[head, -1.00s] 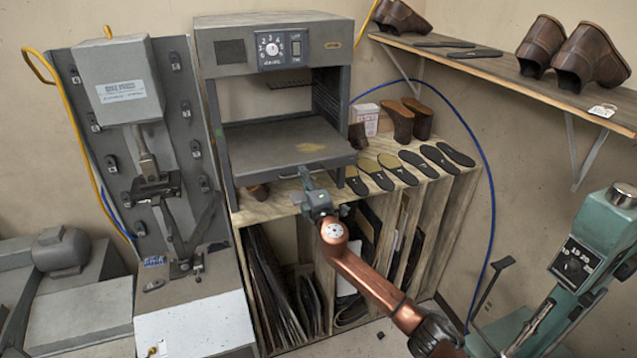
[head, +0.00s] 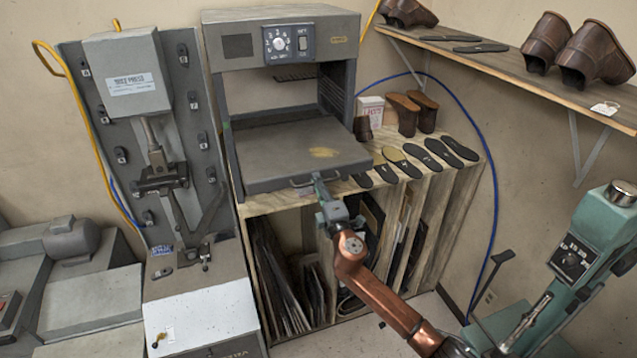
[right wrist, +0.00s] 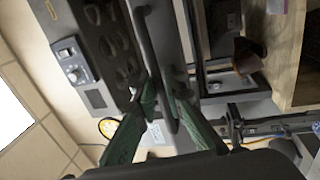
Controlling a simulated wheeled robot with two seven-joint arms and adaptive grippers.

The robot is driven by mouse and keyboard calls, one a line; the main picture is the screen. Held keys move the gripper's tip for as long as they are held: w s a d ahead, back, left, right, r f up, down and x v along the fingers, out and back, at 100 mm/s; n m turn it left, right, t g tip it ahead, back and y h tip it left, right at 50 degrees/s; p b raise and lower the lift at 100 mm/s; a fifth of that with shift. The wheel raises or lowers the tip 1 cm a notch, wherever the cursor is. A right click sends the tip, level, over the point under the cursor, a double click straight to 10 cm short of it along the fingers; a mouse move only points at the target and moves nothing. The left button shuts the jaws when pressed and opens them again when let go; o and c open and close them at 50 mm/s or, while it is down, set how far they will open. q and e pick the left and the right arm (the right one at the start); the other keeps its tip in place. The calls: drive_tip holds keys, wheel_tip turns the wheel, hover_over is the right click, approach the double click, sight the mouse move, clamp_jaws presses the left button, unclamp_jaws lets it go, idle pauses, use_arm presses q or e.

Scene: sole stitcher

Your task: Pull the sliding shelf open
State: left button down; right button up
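The sliding shelf (head: 285,150) is a grey flat plate with a worn yellowish patch, in the open grey cabinet. It sticks out past the cabinet's front, over the wooden rack. Its bar handle (head: 300,183) is on the front edge. My right gripper (head: 319,182) is at the right part of this handle. In the right wrist view, the dark handle bar (right wrist: 146,45) runs between the green fingers of my right gripper (right wrist: 164,90), which close around it. The fingers hide part of the bar. My left gripper is not in view.
The wooden rack (head: 450,205) below holds sheets. Several dark soles (head: 440,152) and brown boots (head: 407,113) sit right of the shelf. A press (head: 130,80) stands left, a teal machine (head: 590,240) right. The space before the shelf is free except for my right arm.

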drive_tip(key=shift+o, duration=0.3)
drive_tip(key=shift+d, duration=0.1)
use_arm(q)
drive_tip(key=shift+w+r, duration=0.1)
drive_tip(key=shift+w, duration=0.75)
use_arm(e)
drive_tip(key=v, duration=1.2)
